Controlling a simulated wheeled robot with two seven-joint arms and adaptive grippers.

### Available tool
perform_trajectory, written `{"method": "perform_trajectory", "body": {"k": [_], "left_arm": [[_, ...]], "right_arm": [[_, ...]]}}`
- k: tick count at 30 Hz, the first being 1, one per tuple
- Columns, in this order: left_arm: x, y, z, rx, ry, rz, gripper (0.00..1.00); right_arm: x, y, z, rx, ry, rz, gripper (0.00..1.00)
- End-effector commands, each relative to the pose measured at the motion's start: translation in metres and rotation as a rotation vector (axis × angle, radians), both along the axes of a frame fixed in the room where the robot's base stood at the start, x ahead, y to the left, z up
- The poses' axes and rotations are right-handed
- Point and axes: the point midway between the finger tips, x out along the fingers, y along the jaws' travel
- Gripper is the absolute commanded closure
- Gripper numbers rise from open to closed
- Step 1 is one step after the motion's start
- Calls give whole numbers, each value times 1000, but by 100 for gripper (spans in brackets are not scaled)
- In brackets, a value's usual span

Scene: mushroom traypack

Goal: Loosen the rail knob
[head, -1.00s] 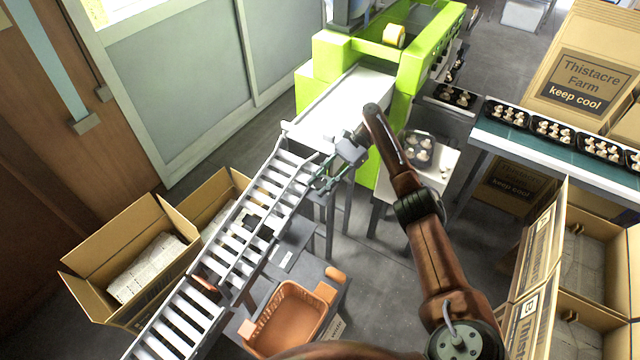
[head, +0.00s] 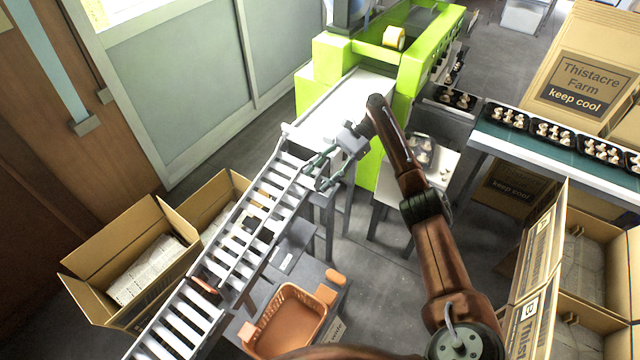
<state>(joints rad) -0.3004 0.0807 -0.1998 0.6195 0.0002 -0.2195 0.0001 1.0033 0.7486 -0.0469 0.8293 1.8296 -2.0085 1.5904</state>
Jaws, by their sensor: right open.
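The roller conveyor (head: 232,245) slopes from the green machine down to the lower left, with a thin grey guide rail (head: 262,222) along it. My right gripper (head: 315,178) is open at the conveyor's upper end, beside the rail's upper end. Its two fingers point down and left, with nothing visible between them. The rail knob is too small or hidden to make out near the fingers. A small reddish-brown piece (head: 206,285) shows on the lower conveyor; I cannot tell what it is. My left gripper is not in view.
The green machine (head: 330,60) stands behind the conveyor. An orange basket (head: 290,320) sits below. Open cartons (head: 130,255) stand at left, others (head: 535,270) at right.

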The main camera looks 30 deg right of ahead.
Motion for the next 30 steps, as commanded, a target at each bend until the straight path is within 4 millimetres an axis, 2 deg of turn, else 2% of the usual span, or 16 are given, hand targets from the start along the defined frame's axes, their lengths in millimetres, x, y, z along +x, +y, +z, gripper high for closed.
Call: {"method": "perform_trajectory", "body": {"k": [3, 10, 30], "left_arm": [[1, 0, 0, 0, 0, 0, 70], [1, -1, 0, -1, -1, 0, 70], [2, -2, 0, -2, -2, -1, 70]], "right_arm": [[0, -1, 23, -1, -3, 1, 52], [0, 0, 48, 0, -1, 0, 52], [1, 1, 52, 1, 0, 1, 52]]}}
